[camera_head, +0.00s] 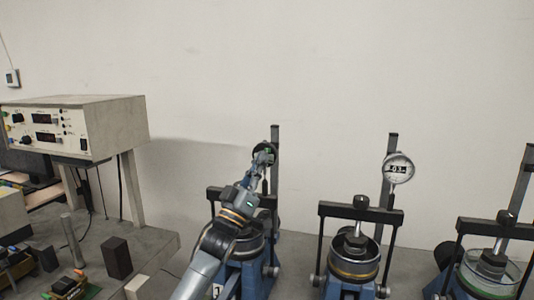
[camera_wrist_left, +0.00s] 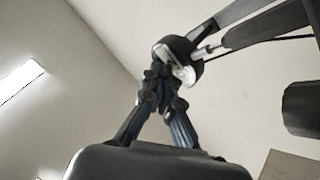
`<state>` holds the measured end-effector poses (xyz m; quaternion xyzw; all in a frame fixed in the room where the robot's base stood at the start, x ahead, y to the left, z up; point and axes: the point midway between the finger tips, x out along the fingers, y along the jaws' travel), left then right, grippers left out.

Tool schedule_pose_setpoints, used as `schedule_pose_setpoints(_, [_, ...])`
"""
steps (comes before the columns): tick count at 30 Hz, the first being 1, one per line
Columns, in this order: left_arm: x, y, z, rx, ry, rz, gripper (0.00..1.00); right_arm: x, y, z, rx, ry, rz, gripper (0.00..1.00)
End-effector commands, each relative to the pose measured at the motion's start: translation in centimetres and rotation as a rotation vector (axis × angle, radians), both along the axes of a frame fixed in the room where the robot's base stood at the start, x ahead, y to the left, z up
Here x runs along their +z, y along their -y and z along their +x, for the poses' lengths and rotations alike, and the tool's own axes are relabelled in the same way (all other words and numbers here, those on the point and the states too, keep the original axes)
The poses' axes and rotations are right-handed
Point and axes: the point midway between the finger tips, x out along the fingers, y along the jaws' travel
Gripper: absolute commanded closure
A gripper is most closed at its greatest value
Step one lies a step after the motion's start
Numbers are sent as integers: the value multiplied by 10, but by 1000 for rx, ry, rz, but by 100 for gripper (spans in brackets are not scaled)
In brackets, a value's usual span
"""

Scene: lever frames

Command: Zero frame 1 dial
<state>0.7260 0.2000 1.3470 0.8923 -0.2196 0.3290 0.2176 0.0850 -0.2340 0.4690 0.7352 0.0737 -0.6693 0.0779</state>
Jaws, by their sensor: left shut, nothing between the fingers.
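Three blue lever frames stand in a row in the head view. The leftmost frame (camera_head: 258,273) carries a round dial on its upright post (camera_head: 275,150); my left arm and gripper cover most of it. My left gripper (camera_head: 262,158) is shut and empty, its fingertips at the dial. In the left wrist view the closed fingertips (camera_wrist_left: 160,72) are up against or just in front of the dial (camera_wrist_left: 180,58), whose dark rim and pale face show in part. Contact cannot be told for sure. The reading is hidden. My right gripper is not in view.
The middle frame (camera_head: 352,268) has a white-faced dial (camera_head: 398,168) on its post. The right frame (camera_head: 490,272) is cut off by the picture edge. A bench with a control box (camera_head: 75,128) and small parts stands at the left. The wall behind is bare.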

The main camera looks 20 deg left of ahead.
Motion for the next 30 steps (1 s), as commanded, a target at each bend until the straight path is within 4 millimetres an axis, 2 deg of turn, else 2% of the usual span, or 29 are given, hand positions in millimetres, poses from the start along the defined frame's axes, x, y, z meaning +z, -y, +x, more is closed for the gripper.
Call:
schedule_pose_setpoints(5, [-2,0,-5,-1,-5,1,100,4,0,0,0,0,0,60])
schedule_pose_setpoints(21, [-2,-1,-57,-1,-2,2,100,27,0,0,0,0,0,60])
schedule_pose_setpoints(30, [-2,-2,-60,-1,0,1,100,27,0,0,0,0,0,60])
